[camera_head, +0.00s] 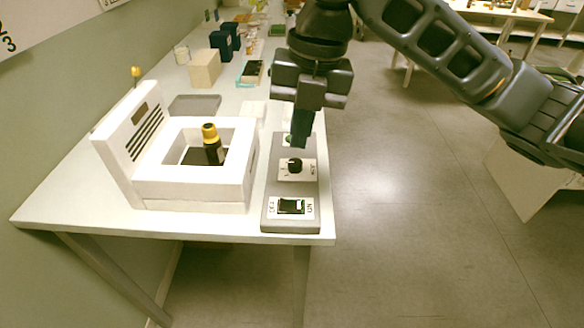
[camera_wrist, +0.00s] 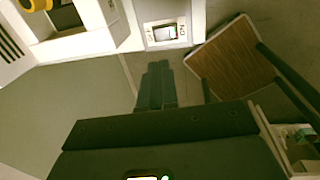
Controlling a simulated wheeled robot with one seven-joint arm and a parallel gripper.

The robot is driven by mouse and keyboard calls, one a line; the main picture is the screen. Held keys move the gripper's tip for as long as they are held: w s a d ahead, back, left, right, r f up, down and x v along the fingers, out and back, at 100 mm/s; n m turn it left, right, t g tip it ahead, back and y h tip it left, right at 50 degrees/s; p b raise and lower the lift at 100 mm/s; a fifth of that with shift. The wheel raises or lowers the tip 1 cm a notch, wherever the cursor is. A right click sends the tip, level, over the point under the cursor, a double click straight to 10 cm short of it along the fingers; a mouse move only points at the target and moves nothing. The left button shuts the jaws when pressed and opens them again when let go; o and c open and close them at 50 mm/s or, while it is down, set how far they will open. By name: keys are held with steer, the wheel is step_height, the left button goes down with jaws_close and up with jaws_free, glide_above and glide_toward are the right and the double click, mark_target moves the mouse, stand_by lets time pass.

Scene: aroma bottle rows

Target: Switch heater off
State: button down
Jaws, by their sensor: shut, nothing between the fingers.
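The heater (camera_head: 195,190) is a white box with a square opening and a tall slotted back panel at the left of the table. A dark bottle with a yellow cap (camera_head: 212,150) stands in its opening. A grey control panel (camera_head: 270,205) beside it carries a black rocker switch (camera_head: 291,207) at the front and a round black knob (camera_head: 295,165) behind it. The switch also shows in the wrist view (camera_wrist: 165,32). My gripper (camera_head: 301,143) is shut and empty, pointing down above the panel near the knob. In the wrist view its fingers (camera_wrist: 157,72) are together, apart from the switch.
A cardboard-coloured box (camera_head: 205,68), dark blue boxes (camera_head: 221,44) and a grey flat pad (camera_head: 194,105) lie farther back on the white table (camera_head: 60,196). A wooden-topped stool (camera_wrist: 232,57) shows in the wrist view. The floor right of the table is open.

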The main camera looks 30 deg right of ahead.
mark_target(286, 203)
steer(key=f, duration=0.4)
steer(key=a+f, duration=0.1)
steer(key=f, duration=0.4)
steer(key=w+f+p, duration=0.1)
steer(key=f, duration=0.3)
steer(key=shift+a+f, duration=0.15)
steer(key=shift+a, duration=0.1)
steer(key=shift+f, duration=0.15)
